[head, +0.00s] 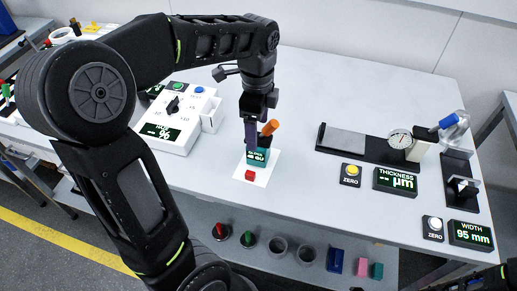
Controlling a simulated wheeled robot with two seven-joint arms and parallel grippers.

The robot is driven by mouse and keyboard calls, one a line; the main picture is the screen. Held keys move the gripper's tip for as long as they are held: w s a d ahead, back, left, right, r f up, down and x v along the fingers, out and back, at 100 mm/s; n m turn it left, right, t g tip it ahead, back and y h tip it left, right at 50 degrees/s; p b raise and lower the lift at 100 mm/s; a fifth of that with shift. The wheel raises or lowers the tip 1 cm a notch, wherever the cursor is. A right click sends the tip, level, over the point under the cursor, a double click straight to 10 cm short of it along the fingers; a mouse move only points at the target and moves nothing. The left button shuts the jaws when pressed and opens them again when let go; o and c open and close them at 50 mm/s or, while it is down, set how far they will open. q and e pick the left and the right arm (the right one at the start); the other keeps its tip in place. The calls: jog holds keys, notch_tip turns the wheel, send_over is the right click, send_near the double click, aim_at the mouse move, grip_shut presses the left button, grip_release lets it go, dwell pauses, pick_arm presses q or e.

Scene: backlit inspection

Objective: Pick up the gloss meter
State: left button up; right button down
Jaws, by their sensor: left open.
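The gloss meter (259,158) is a small teal box with a dark display reading in GU. It stands on a white sheet (240,178) near the front edge of the table. An orange handle-like part (270,127) rises tilted at its top right; I cannot tell whether it is joined to the meter. My left gripper (252,137) points down at the top of the meter, its fingers open. The fingers overlap the meter's top edge in this view, so I cannot tell whether they touch it. My right gripper is not in view.
A small red block (250,175) lies on the sheet in front of the meter. A white console (172,125) with knobs stands left. A dial thickness gauge (400,139), display boxes (396,181) and ZERO buttons (351,172) stand right. The table behind the meter is clear.

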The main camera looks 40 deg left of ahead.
aim_at(259, 150)
pick_arm(q)
notch_tip(259, 150, down, 5)
jog(key=shift+w+r+p, duration=0.15)
jog(key=shift+r+p, duration=0.05)
jog(key=shift+p, duration=0.15)
jog(key=shift+c, duration=0.5)
grip_shut()
dwell(0.5)
